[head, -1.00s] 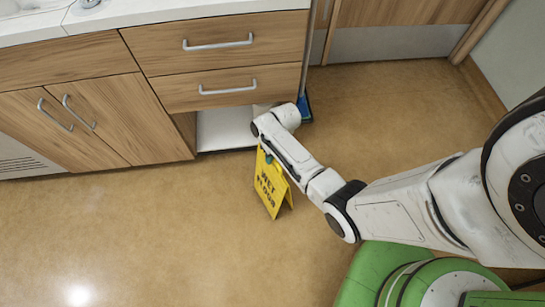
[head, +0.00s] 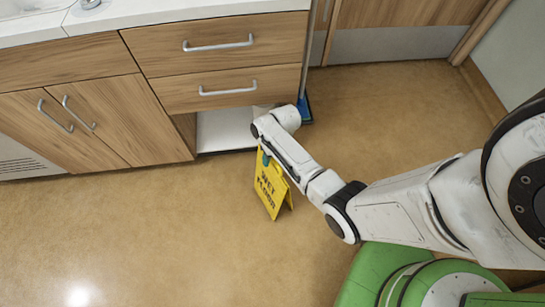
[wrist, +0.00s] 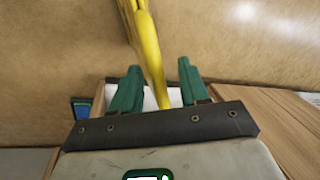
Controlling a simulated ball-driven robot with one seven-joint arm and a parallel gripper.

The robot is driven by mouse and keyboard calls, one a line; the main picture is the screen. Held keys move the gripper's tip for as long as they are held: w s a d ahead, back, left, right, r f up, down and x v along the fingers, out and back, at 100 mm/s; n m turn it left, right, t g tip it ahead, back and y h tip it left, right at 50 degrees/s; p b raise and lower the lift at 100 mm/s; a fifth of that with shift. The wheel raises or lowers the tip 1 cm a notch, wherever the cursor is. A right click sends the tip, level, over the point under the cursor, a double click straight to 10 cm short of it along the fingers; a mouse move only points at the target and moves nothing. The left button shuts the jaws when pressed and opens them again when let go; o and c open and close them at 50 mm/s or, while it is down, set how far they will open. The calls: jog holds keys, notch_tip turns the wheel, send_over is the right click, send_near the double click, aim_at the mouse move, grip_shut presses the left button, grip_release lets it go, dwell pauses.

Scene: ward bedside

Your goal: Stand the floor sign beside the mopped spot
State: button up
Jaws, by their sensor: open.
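The yellow floor sign (head: 270,187), lettered WET FLOOR, stands upright with its legs spread on the tan floor, in front of the drawer unit. My gripper's green fingers (wrist: 153,85) are open in the wrist view, one on each side of the sign's yellow top edge (wrist: 150,50), with a gap showing on both sides. In the head view my forearm hides most of the gripper; a bit of green finger shows at the sign's top. I cannot make out a clear wet patch; a bright glare (head: 78,296) lies on the floor at lower left.
The wooden drawer unit (head: 225,62) and an open low bay with a white base (head: 225,130) are just behind the sign. A blue mop head (head: 305,108) rests on the floor beside them. Floor to the left and front is clear.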

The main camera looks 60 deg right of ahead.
notch_tip(320, 180, up, 12)
jog(key=s+d+p, duration=0.1)
jog(key=d+p, duration=0.1)
jog(key=p, duration=0.1)
jog(key=s+a+r+n+h, duration=0.2)
jog(key=s+a+r+n, duration=0.3)
jog(key=s+a+r, duration=0.6)
jog(key=s+a, duration=0.2)
jog(key=shift+a, duration=0.4)
jog(key=shift+s, duration=0.1)
notch_tip(320, 180, up, 5)
jog(key=p, duration=0.5)
jog(key=shift+r, duration=0.15)
